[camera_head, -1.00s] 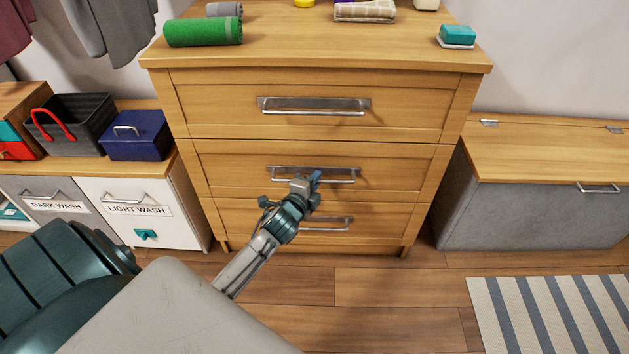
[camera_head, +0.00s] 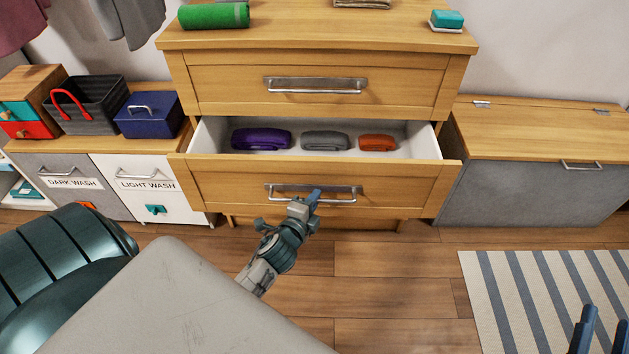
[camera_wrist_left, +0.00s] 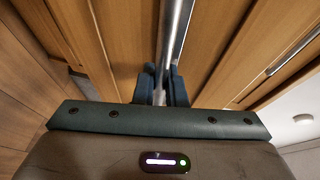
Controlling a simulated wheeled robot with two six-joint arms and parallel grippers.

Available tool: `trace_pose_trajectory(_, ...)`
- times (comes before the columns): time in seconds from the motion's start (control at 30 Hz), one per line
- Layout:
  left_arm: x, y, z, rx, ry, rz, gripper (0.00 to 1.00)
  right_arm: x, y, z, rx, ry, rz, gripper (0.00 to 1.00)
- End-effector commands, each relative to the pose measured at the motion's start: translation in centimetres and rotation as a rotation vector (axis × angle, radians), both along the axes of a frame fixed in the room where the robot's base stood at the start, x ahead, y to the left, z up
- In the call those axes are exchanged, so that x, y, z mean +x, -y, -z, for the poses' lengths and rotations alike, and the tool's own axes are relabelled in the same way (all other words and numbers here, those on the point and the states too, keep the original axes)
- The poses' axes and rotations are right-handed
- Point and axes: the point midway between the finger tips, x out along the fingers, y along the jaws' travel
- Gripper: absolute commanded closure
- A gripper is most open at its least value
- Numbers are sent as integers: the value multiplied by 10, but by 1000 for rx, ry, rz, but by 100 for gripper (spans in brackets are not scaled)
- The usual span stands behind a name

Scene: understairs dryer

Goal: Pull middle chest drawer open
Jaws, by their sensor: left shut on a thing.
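The wooden chest's middle drawer (camera_head: 235,179) stands pulled out, with its white inside showing. A purple rolled cloth (camera_head: 261,139), a grey one (camera_head: 325,141) and an orange one (camera_head: 377,142) lie in it. My left gripper (camera_head: 314,197) is shut on the drawer's metal bar handle (camera_head: 340,192). In the left wrist view the bar handle (camera_wrist_left: 175,35) runs between the fingers of my left gripper (camera_wrist_left: 160,82). My right gripper (camera_head: 597,327) shows only as blue fingertips at the lower right, apart from each other and away from the chest.
The top drawer (camera_head: 315,84) is closed. Light and dark wash bins (camera_head: 135,190) stand left, below a navy box (camera_head: 148,115) and a black basket (camera_head: 88,107). A grey bench chest (camera_head: 520,185) stands right. A striped rug (camera_head: 530,300) lies on the floor at right.

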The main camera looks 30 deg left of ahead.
Motion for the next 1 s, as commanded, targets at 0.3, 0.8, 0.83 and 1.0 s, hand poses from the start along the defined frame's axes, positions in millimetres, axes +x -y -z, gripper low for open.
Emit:
trace_pose_trajectory(0.3,-52,31,2,-3,-4,-1,100,0,0,6,2,-31,-1,64)
trace_pose_trajectory(0.8,-69,42,1,0,-1,0,100,0,0,4,2,-23,0,64)
trace_pose_trajectory(0.83,-69,42,1,0,-1,0,100,0,0,4,2,-22,0,64)
trace_pose_trajectory(1.0,-69,42,1,0,-1,0,83,0,0,4,2,-22,0,64)
